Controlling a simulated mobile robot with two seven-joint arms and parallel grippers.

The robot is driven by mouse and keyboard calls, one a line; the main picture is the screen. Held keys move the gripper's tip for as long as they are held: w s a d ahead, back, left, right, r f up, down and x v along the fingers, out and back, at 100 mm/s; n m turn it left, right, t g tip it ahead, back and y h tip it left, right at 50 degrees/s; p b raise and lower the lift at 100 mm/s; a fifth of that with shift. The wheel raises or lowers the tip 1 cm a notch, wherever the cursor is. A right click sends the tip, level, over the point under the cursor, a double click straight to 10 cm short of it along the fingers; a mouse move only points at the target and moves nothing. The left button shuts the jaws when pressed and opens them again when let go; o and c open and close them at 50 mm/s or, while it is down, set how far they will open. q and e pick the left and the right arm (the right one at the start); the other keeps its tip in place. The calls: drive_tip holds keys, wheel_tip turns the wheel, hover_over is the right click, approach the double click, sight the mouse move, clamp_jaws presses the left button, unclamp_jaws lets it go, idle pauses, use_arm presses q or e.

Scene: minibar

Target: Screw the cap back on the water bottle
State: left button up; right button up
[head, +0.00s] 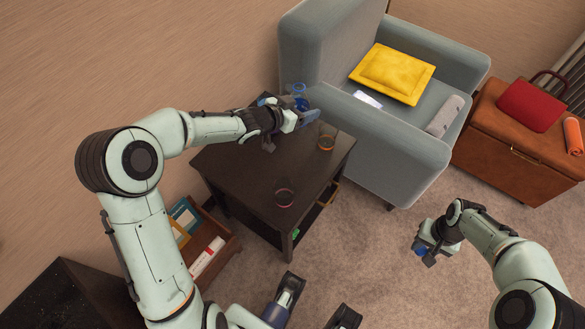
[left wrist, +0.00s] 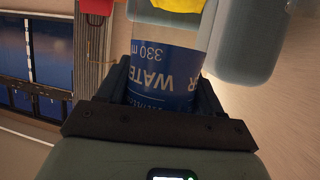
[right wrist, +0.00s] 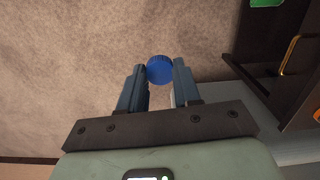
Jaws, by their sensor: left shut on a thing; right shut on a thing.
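The water bottle (left wrist: 165,65) is clear with a blue label reading WATER and 330 m. My left gripper (head: 306,117) is shut on it at the back of the dark table, where the bottle (head: 300,100) shows small in the head view. In the head view my right gripper (head: 425,253) is over the carpet, right of the table and well apart from the bottle.
The dark side table (head: 240,165) carries two glasses, one nearer the front (head: 284,196) and one at the right (head: 326,142). A grey armchair (head: 400,150) with a yellow cushion (head: 393,74) stands behind. A brown bench (head: 510,150) is at the right. Carpet between table and right arm is clear.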

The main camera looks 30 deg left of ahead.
sight(300, 161)
use_arm(q)
drive_tip(key=shift+a, duration=0.1)
